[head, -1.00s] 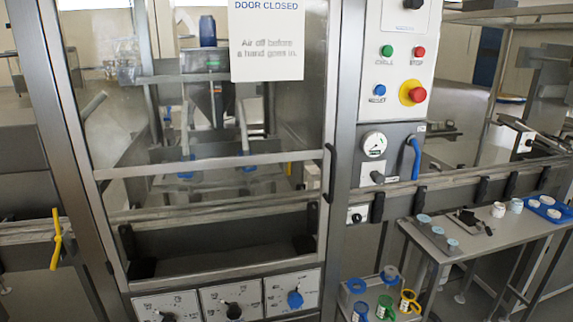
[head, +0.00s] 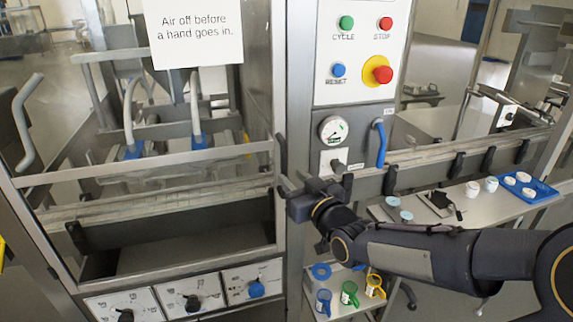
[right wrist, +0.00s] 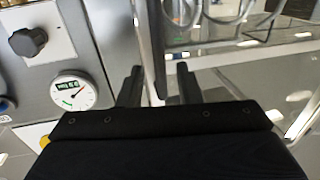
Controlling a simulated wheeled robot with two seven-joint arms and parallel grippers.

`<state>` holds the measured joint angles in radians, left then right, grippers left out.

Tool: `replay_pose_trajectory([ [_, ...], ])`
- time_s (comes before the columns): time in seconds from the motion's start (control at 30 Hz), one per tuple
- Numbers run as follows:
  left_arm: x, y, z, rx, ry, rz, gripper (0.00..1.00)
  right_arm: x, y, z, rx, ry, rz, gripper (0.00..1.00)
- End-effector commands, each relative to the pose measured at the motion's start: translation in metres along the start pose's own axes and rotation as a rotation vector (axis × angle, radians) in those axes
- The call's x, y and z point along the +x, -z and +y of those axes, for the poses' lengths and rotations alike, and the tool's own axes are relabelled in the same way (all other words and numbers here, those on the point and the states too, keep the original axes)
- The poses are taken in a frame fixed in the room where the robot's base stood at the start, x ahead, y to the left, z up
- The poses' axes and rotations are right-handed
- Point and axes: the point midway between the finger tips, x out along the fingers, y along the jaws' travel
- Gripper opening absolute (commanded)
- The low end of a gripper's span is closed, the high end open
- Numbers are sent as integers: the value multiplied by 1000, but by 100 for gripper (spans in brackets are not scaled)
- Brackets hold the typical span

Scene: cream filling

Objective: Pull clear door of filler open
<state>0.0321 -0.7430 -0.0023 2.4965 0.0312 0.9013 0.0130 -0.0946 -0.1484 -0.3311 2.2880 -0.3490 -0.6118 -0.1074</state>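The clear door (head: 150,172) of the filler is a see-through panel in a grey metal frame, and it looks closed. Its black handle (head: 281,158) stands upright on the door's right edge, partly covered by my gripper. My right gripper (head: 287,183) is at the lower part of the handle. In the right wrist view its two black fingers (right wrist: 158,88) are apart, with an upright grey bar (right wrist: 152,45) between or just beyond them. I cannot tell whether they touch the handle. My left gripper is not in view.
The control panel (head: 358,60) with buttons, a gauge (head: 333,131) and a blue lever (head: 380,142) lies right of the door. Knobs (head: 192,300) sit below it. A side table (head: 440,232) holds small cups and a blue tray (head: 530,187). Coloured jugs (head: 349,292) stand low beneath my arm.

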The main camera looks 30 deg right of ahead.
Motion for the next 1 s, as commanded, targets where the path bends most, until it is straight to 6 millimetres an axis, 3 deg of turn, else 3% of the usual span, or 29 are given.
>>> replay_pose_trajectory([
  [0.3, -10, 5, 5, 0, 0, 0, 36, 45, 1, 0, 1, 1, -3, 32],
  [0.67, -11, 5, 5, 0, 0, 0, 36, 53, 0, 0, 3, 0, -2, 32],
  [0.93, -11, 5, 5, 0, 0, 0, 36, 52, 0, 0, 2, 0, -2, 0],
  [1.0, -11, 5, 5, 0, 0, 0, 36, 52, 0, 0, 2, 0, -2, 0],
])
